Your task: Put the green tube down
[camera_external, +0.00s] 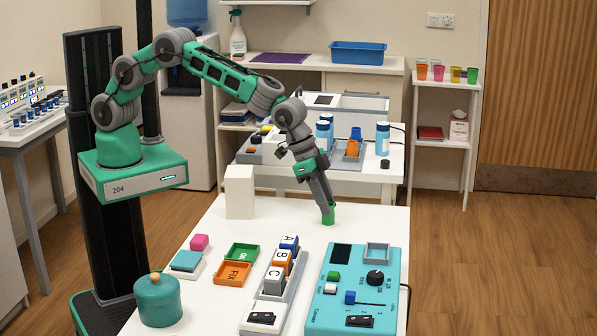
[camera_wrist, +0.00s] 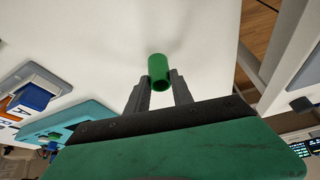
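The green tube (camera_external: 328,216) is at the tip of my gripper (camera_external: 326,206) over the far right part of the white table. In the wrist view the tube (camera_wrist: 158,70) sits between the two grey fingers of my gripper (camera_wrist: 160,82), which are shut on its sides. The tube looks upright in the external view, with its lower end at or very close to the table top (camera_external: 370,222). I cannot tell whether it touches the table.
A white block (camera_external: 239,192) stands left of my gripper. Nearer are a teal control box (camera_external: 322,318), a rack of lettered blocks (camera_external: 283,262), green (camera_external: 241,253) and orange (camera_external: 232,273) trays and a teal pot (camera_external: 158,300). The table around the tube is clear.

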